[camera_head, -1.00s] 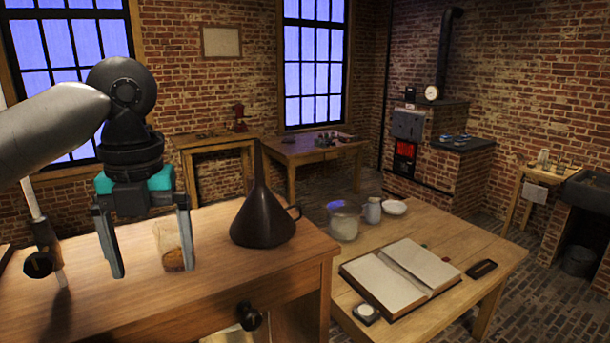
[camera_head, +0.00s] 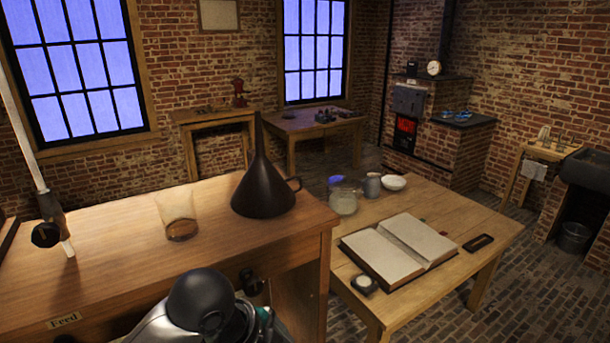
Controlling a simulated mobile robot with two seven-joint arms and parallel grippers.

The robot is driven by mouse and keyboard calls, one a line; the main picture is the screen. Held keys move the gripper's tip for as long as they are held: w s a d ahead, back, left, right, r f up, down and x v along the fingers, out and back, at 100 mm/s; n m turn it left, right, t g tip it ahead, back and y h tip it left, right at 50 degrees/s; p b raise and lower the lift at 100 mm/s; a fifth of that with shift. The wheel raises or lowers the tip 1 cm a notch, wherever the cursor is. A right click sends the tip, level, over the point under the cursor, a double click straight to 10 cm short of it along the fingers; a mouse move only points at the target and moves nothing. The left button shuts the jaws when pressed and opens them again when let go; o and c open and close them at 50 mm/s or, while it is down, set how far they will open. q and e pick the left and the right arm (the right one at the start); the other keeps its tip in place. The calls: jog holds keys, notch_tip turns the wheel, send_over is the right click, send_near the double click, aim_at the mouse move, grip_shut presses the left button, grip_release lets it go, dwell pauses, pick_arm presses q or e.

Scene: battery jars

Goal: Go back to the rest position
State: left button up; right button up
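My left arm comes in low at the bottom of the head view. Only part of my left gripper (camera_head: 264,320) shows there, a bit of teal beside the dark round wrist joint, in front of the wooden cabinet's drawer front. Its fingers cannot be made out, so I cannot tell if it is open or shut. My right gripper is not in view. A clear glass beaker (camera_head: 178,217) with a little brown matter at its bottom stands upright on the cabinet top (camera_head: 110,250), apart from my arm.
A dark funnel (camera_head: 263,185) stands on the cabinet, and a glass rod with a valve (camera_head: 47,233) stands at left. A drawer knob (camera_head: 250,283) sticks out near my gripper. The lower table (camera_head: 460,215) holds an open book (camera_head: 400,250), glass jar (camera_head: 343,200), jug and bowl.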

pick_arm(q)
jog(key=s+a+f+n+t+y, duration=0.1)
jog(key=s+a+f+n+y, duration=0.1)
jog(key=s+a+f+n, duration=0.55)
jog(key=s+a+f+n+y, duration=0.15)
jog(key=s+a+n, duration=0.25)
jog(key=s+n, duration=0.5)
notch_tip(320, 180, down, 34)
jog(key=f+n+g+b, duration=0.1)
jog(key=n+b, duration=0.1)
jog(key=b, duration=1)
jog(key=s+a+f+b, duration=0.1)
jog(key=s+f+b, duration=0.3)
jog(key=f, duration=0.4)
jog(key=s+a+f+g+b, duration=0.1)
jog(key=s+f+b, duration=0.3)
jog(key=f, duration=0.5)
jog(key=s+a+f+b, duration=0.1)
jog(key=s+f+b, duration=0.3)
jog(key=s+f, duration=0.3)
jog(key=shift+f, duration=0.7)
